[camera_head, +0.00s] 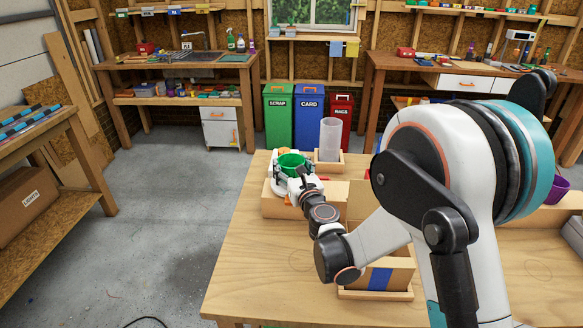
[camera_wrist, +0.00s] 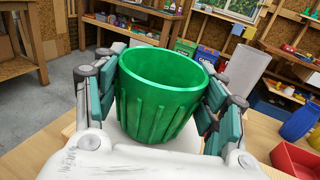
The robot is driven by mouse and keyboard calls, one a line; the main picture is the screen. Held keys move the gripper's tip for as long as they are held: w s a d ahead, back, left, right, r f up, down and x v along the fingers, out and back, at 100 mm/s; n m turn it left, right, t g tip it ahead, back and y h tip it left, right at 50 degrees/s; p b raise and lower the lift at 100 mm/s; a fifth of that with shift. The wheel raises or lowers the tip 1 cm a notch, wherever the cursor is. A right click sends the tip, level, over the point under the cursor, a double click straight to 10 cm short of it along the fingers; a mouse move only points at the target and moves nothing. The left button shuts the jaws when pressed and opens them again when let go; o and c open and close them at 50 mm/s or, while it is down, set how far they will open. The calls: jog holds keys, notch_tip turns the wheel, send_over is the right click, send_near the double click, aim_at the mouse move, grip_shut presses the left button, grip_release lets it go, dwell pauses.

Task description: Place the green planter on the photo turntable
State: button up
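The green planter (camera_head: 291,160) is a ribbed, tapered pot, upright or nearly so, at the back left of the wooden workbench. My gripper (camera_head: 292,170) has its fingers around it. In the wrist view the green planter (camera_wrist: 160,98) fills the space between the teal finger pads of my gripper (camera_wrist: 163,108), which press against its left and right sides. Its rim is open and its inside looks empty. Its underside is hidden, so I cannot tell whether it touches anything below.
A clear cylinder (camera_head: 330,139) stands in a wooden tray just right of the planter. A wooden bin with a blue label (camera_head: 380,279) sits nearer. A purple bowl (camera_head: 556,190) is at right. The wrist view shows a blue container (camera_wrist: 298,122) and red tray (camera_wrist: 296,160). The bench's front left is clear.

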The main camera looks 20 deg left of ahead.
jog(key=o, duration=0.3)
jog(key=shift+r, duration=0.15)
jog(key=shift+s+d, duration=0.15)
jog(key=shift+s, duration=0.05)
jog(key=shift+p+v, duration=0.3)
jog(key=shift+v, duration=5.5)
